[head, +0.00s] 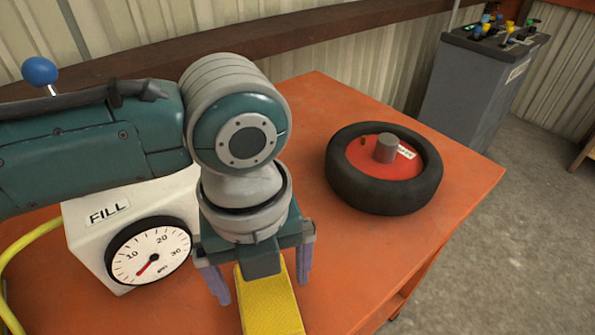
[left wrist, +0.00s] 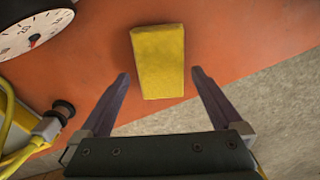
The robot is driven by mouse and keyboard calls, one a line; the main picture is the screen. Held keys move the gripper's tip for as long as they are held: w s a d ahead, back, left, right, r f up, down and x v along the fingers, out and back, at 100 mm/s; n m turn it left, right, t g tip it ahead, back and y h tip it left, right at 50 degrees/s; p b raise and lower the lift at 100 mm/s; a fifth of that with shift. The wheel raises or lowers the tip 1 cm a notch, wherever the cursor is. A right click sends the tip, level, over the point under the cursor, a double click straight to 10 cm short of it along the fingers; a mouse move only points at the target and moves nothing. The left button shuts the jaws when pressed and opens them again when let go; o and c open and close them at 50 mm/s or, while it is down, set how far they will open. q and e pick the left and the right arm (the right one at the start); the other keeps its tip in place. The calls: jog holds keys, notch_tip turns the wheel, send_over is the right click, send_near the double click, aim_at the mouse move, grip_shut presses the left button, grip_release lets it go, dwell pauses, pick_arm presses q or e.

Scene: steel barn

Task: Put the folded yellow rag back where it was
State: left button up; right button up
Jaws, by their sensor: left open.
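The folded yellow rag (head: 270,304) lies on the orange table (head: 350,265), in front of the gauge box and partly hidden by my left gripper in the head view. In the left wrist view the rag (left wrist: 158,62) is a yellow block near the table's edge. My left gripper (head: 258,283) is open above it. In the left wrist view the fingertips of the left gripper (left wrist: 160,76) stand apart on either side of the rag's near end, with gaps to both sides. My right gripper is not in view.
A white box marked FILL (head: 85,235) with a pressure gauge (head: 150,253) stands left of the rag. A yellow hose (head: 20,250) runs beside it. A black tyre on a red wheel (head: 385,170) lies at the back right. The table between tyre and rag is clear.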

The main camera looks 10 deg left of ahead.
aim_at(266, 294)
pick_arm(q)
notch_tip(266, 294, up, 9)
jog(key=p, duration=0.1)
jog(key=s+d+n+t+h, duration=0.1)
jog(key=s+d+n+h, duration=0.35)
jog(key=n, duration=0.55)
jog(key=s+a+n+t+y, duration=0.1)
jog(key=s+a+n+y, duration=0.1)
jog(key=s+a+n, duration=0.2)
jog(key=s+a+f+n+t+y, duration=0.1)
jog(key=s+a+n+y, duration=0.1)
jog(key=a+n, duration=0.8)
jog(key=s+n, duration=0.1)
jog(key=n, duration=0.3)
jog(key=shift+s+t, duration=0.3)
jog(key=shift+s, duration=0.1)
jog(key=shift+p, duration=0.3)
notch_tip(266, 294, up, 47)
jog(key=p, duration=4.6)
jog(key=shift+p, duration=0.35)
jog(key=shift+d+f, duration=0.1)
